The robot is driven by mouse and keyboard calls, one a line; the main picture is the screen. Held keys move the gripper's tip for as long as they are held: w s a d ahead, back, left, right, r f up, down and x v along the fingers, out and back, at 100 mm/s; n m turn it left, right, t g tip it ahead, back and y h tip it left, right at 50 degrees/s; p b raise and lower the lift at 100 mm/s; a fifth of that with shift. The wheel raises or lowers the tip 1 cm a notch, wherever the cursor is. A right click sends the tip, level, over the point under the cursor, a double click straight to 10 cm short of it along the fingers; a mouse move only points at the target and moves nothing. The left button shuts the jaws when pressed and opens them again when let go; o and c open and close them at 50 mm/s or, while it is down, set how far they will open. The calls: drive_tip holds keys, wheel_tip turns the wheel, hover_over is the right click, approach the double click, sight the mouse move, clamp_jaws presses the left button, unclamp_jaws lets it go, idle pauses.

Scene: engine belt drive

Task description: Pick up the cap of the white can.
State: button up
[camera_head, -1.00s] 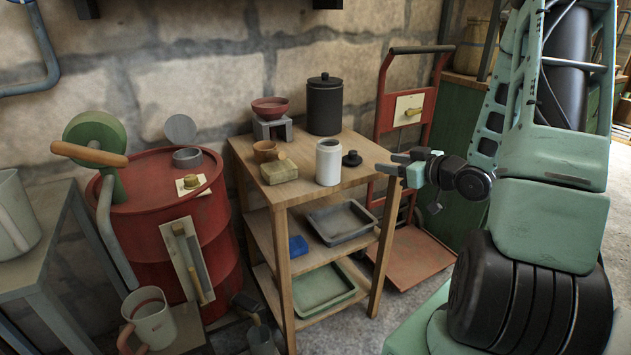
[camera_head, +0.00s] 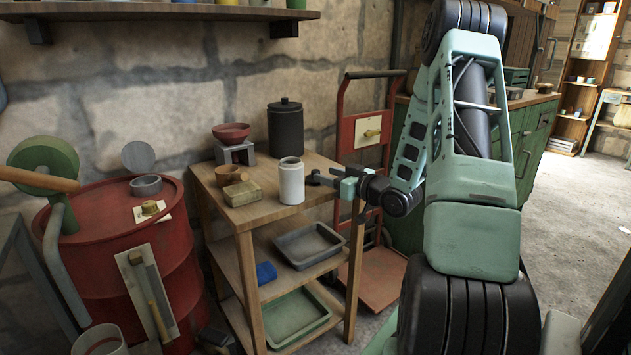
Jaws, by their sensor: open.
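The white can (camera_head: 291,183) stands upright and open-topped near the right front of the wooden stand's top shelf. Its small black cap (camera_head: 314,177) lies on the shelf just right of the can, partly hidden by my gripper's fingers. My gripper (camera_head: 325,178) reaches in from the right, low over the shelf's right edge, with its jaws open at the cap. I cannot tell whether the fingers touch the cap or how far they sit around it.
On the same wooden stand (camera_head: 262,213) are a black lidded canister (camera_head: 285,130), a red bowl (camera_head: 231,131) on a grey block, a small brown pot (camera_head: 227,175) and a tan block (camera_head: 242,193). A red hand truck (camera_head: 366,130) stands behind my arm.

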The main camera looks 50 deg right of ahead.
sight(319, 172)
drive_tip(key=shift+w+d+f+b, duration=0.15)
drive_tip(key=shift+w+b, duration=0.1)
drive_tip(key=shift+w, duration=1.2)
drive_tip(key=shift+w+d+f+b, duration=0.15)
drive_tip(key=shift+w+b, duration=0.1)
drive_tip(key=shift+w, duration=1.2)
clamp_jaws()
